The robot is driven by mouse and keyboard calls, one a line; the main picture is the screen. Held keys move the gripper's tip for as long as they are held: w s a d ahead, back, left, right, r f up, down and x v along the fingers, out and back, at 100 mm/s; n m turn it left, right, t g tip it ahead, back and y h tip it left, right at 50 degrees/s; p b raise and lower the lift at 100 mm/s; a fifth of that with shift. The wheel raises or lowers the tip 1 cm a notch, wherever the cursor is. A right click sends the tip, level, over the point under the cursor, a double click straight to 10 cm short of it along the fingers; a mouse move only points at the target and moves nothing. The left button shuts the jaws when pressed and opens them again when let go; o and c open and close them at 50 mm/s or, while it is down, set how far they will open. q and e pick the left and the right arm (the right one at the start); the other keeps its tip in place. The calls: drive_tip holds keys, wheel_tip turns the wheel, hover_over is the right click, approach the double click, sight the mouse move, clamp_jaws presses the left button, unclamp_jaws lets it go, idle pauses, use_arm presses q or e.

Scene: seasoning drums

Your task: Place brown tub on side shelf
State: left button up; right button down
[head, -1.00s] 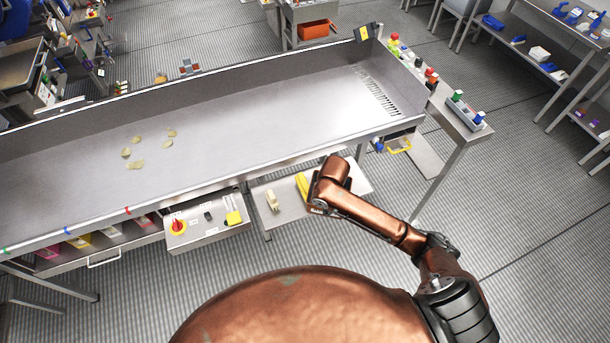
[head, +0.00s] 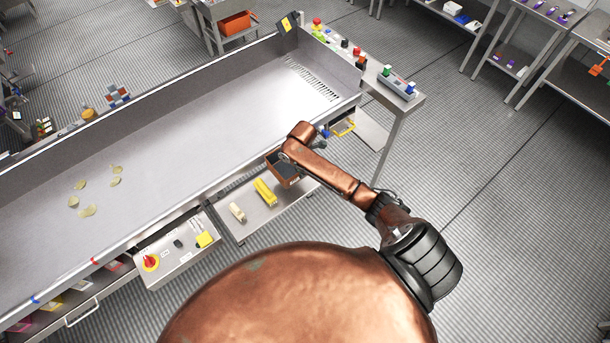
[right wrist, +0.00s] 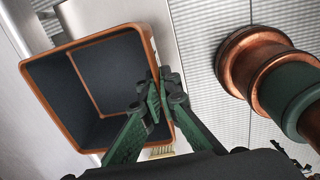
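The brown tub (right wrist: 142,48) is open-topped with a dark inside. In the right wrist view it fills the left half, its opening facing the camera. My right gripper (right wrist: 163,88) is shut on the tub's right wall, one finger inside and one outside. In the head view the tub (head: 288,181) shows beneath my right wrist, beside the front of the long metal trough; the fingers are hidden there. A side table (head: 413,102) with a lower shelf (head: 372,136) stands beyond the trough's right end. My left gripper is not in view.
A low shelf (head: 252,225) under the trough holds a yellow item (head: 265,192) and a pale brush-like item (head: 238,212). A control box (head: 180,252) hangs at the trough's front. Colored-capped items stand along the side table.

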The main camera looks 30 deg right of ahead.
drive_tip(key=d+f, duration=0.1)
drive_tip(key=w+d+f, duration=0.1)
drive_tip(key=f, duration=0.1)
drive_tip(key=d+f, duration=0.1)
drive_tip(key=f, duration=0.1)
drive_tip(key=shift+w+d, duration=0.25)
drive_tip(key=shift+d+f, duration=0.15)
drive_tip(key=shift+f, duration=1.55)
drive_tip(key=shift+f, duration=0.2)
drive_tip(key=c, duration=2.2)
unclamp_jaws()
drive_tip(key=shift+o, duration=0.2)
drive_tip(key=shift+r, duration=0.1)
drive_tip(key=r, duration=1.2)
drive_tip(key=shift+s+r, duration=0.1)
drive_tip(key=shift+s, duration=0.3)
